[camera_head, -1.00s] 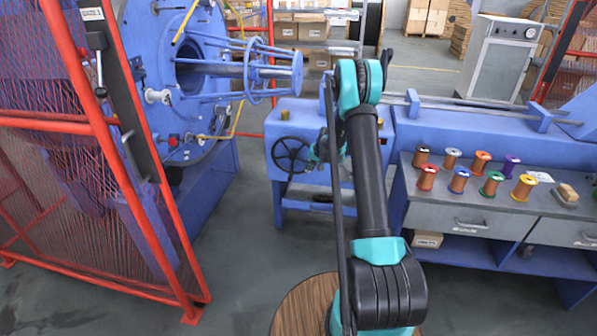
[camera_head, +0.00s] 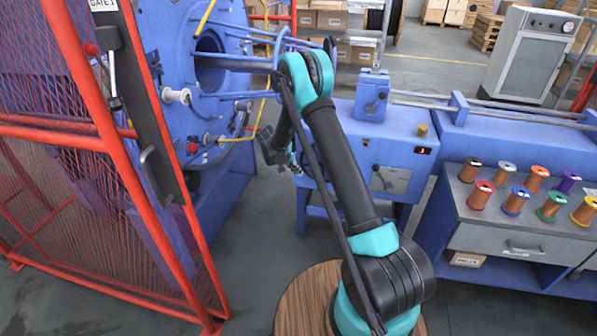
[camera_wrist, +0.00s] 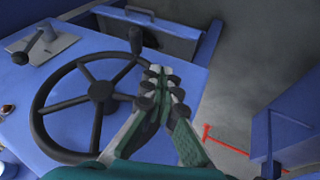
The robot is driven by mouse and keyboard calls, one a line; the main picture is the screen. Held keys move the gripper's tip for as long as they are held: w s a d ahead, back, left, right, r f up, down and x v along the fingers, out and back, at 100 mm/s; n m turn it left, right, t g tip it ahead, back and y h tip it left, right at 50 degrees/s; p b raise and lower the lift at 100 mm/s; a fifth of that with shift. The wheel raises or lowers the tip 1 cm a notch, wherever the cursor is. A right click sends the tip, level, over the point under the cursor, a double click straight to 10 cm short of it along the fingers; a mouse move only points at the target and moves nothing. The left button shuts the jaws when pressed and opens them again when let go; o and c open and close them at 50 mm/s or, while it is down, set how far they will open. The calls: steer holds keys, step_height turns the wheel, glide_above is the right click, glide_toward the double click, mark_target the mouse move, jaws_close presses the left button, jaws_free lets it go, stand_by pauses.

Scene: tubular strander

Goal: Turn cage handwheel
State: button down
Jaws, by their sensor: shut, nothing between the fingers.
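The black cage handwheel (camera_wrist: 97,92) shows in the wrist view on the face of a blue housing (camera_wrist: 180,82). It has a round hub, several spokes and a crank knob (camera_wrist: 135,41) at its upper right rim. My gripper (camera_wrist: 164,75) is shut and empty, with its fingertips beside the right part of the rim, below the knob. My left finger covers part of the rim; I cannot tell whether they touch.
A metal plate with a small lever (camera_wrist: 40,45) lies left of the wheel. Red mesh fencing (camera_head: 75,160) stands at the left, near the blue strander cage plate (camera_head: 205,95). A bench (camera_head: 500,235) with several coloured spools is at the right.

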steer(key=d+f, duration=0.7)
steer(key=shift+f, duration=0.25)
steer(key=shift+w, duration=0.1)
